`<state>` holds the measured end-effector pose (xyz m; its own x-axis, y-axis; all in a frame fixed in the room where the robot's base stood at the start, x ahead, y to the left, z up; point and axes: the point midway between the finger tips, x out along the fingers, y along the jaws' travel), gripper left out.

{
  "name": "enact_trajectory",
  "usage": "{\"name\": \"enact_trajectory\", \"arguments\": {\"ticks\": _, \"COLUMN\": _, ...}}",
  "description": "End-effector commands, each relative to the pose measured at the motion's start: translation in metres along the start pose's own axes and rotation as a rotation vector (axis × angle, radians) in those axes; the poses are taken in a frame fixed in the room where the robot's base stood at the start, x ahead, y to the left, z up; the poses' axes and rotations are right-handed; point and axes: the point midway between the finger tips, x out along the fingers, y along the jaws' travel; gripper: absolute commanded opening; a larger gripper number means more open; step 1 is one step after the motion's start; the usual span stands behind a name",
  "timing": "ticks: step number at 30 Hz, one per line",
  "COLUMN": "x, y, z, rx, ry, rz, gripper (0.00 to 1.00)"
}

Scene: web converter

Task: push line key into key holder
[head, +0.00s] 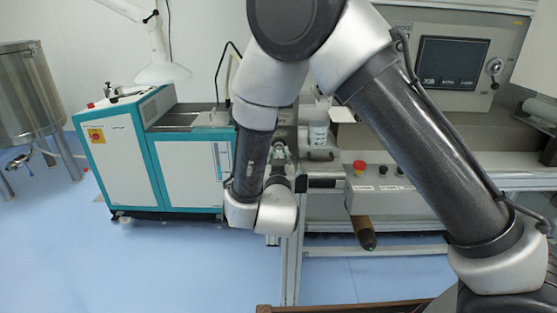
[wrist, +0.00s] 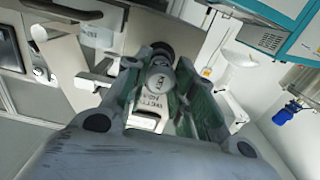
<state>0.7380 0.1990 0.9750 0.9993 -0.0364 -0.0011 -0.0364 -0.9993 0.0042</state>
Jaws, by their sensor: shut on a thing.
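My gripper (wrist: 166,82) shows in the wrist view, its green-lined fingers on either side of the line key (wrist: 158,84), a small grey piece with a round end and a pale lettered tag (wrist: 148,108). The fingers are shut on the key. Just beyond the fingertips is a dark round fitting (wrist: 161,50) on the metal panel, which looks like the key holder. I cannot tell whether the key touches it or sits in it. In the head view my gripper (head: 279,153) is small, partly behind my arm, close to the machine's front; the key cannot be made out there.
The grey machine has a control box with a red button (head: 359,167) and a screen (head: 452,62). A white container (head: 318,134) stands on a ledge by my gripper. A teal-and-white cabinet (head: 185,172) is at left. Blue floor is open at lower left.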

Motion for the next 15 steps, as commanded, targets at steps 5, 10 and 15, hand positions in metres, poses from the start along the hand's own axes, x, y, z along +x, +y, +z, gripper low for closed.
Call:
{"name": "enact_trajectory", "arguments": {"ticks": 5, "x": -0.0001, "y": -0.0001, "z": 0.0, "rx": 0.0, "ry": 0.0, "rz": 0.0, "gripper": 0.0}}
{"name": "enact_trajectory", "arguments": {"ticks": 10, "x": -0.0002, "y": -0.0001, "z": 0.0, "rx": 0.0, "ry": 0.0, "rz": 0.0, "gripper": 0.51}}
{"name": "enact_trajectory", "arguments": {"ticks": 15, "x": -0.0002, "y": -0.0002, "z": 0.0, "rx": 0.0, "ry": 0.0, "rz": -0.001, "gripper": 0.51}}
